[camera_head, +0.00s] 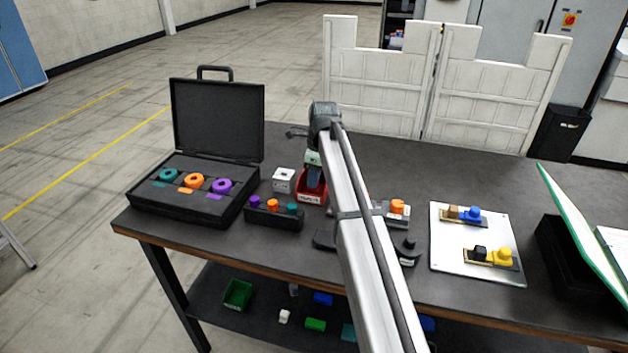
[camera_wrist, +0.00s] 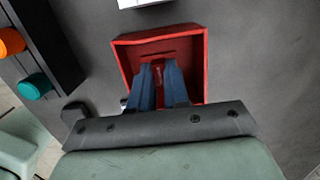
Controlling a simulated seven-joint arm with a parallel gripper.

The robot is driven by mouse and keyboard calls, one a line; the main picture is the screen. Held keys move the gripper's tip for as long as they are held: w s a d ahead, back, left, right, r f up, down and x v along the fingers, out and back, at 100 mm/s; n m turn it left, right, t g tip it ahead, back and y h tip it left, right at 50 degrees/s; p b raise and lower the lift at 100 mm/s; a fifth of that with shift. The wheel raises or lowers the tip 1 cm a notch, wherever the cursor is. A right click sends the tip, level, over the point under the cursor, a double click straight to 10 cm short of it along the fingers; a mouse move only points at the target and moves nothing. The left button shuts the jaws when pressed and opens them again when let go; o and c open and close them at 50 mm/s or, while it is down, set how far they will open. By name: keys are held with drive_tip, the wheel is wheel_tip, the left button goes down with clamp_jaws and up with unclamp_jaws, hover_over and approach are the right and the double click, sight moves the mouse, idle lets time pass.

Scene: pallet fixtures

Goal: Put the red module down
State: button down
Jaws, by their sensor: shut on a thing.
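My gripper (camera_wrist: 160,72) points down into a red open bin (camera_wrist: 198,50), with its blue fingers between the bin's walls. The fingers are close together on a small red piece (camera_wrist: 159,72), which I take to be the red module. Most of the piece is hidden between the fingers, and I cannot tell whether it touches the bin floor. In the head view, my gripper (camera_head: 314,178) is above the same red bin (camera_head: 309,198), partly hidden by my arm.
An open black case (camera_head: 140,200) with teal, orange and purple rings stands left. A black rack (camera_head: 268,219) with coloured plugs and a white block (camera_head: 284,180) are near the bin. A white board (camera_head: 450,250) with coloured parts lies right. A green-edged panel (camera_head: 580,230) stands far right.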

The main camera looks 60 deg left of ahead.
drive_tip(key=shift+f, duration=0.5)
drive_tip(key=shift+f, duration=0.15)
drive_tip(key=c, duration=1.1)
unclamp_jaws()
wheel_tip(320, 180, up, 12)
drive_tip(key=w+d, duration=0.1)
